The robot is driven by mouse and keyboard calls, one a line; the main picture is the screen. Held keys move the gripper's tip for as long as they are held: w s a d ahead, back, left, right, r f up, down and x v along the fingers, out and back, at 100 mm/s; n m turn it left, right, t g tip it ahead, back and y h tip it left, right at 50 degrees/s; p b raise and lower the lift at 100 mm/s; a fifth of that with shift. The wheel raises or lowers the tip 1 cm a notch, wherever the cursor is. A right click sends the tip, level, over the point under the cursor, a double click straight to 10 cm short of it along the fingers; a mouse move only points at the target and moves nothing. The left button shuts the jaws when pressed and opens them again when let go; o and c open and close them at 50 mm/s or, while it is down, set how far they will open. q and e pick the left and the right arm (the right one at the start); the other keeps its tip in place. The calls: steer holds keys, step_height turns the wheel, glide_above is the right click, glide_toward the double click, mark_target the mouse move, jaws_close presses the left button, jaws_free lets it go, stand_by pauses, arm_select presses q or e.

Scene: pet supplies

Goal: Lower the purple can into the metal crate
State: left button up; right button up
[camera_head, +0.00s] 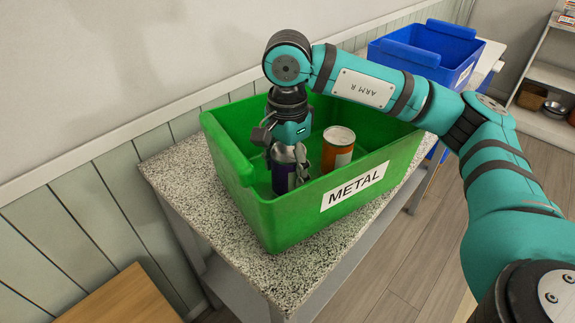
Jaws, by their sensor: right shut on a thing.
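The purple can (281,179) is inside the green crate (277,222) labelled METAL, near its left side. My right gripper (289,166) is shut on the purple can from above, its fingers around the upper part. The can looks upright. The crate's front wall hides its lower end, and I cannot tell whether it touches the floor of the crate. An orange can (338,149) with a pale label stands in the crate, to the right of the purple can. My left gripper is not in view.
The crate stands on a speckled stone-topped table (172,172). A blue bin (427,45) stands behind it to the right. A wall is close on the left. A wooden surface (125,299) is at the lower left, and shelves (548,75) stand at the far right.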

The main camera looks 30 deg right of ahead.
steer(key=shift+f+b, duration=0.75)
steer(key=shift+f, duration=0.15)
stand_by(0.4)
steer(key=o, duration=1.2)
steer(key=shift+o, duration=0.2)
step_height(320, 180, up, 12)
steer(key=shift+r, duration=0.1)
